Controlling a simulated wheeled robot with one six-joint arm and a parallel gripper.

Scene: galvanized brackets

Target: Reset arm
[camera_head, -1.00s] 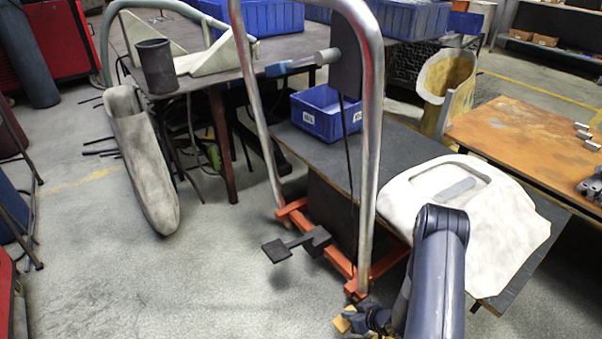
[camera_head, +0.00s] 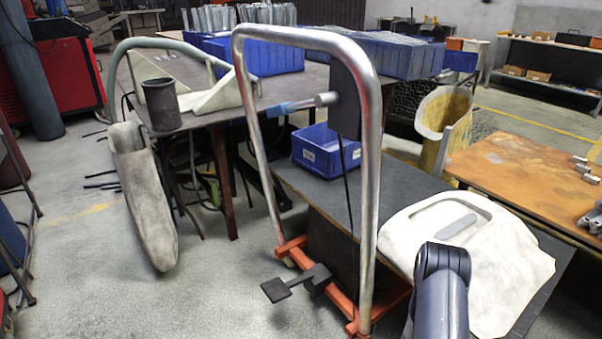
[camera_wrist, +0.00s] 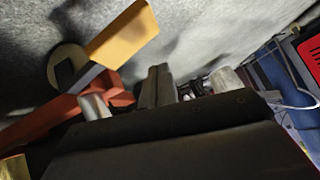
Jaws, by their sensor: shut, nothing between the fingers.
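In the wrist view, my gripper (camera_wrist: 158,74) shows as two grey fingers together above a dark body, shut with nothing between them. It is low over the grey floor, close to an orange-red frame part (camera_wrist: 55,120) and a yellow piece (camera_wrist: 122,36). In the head view, my dark arm (camera_head: 440,285) enters at the bottom right, in front of the white panel; its gripper end is below the frame edge.
A steel-tube cart (camera_head: 372,200) with an orange base stands just left of my arm. A white panel (camera_head: 510,265) lies on a low dark table (camera_head: 375,190) with a blue bin (camera_head: 318,158). Floor at lower left is clear.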

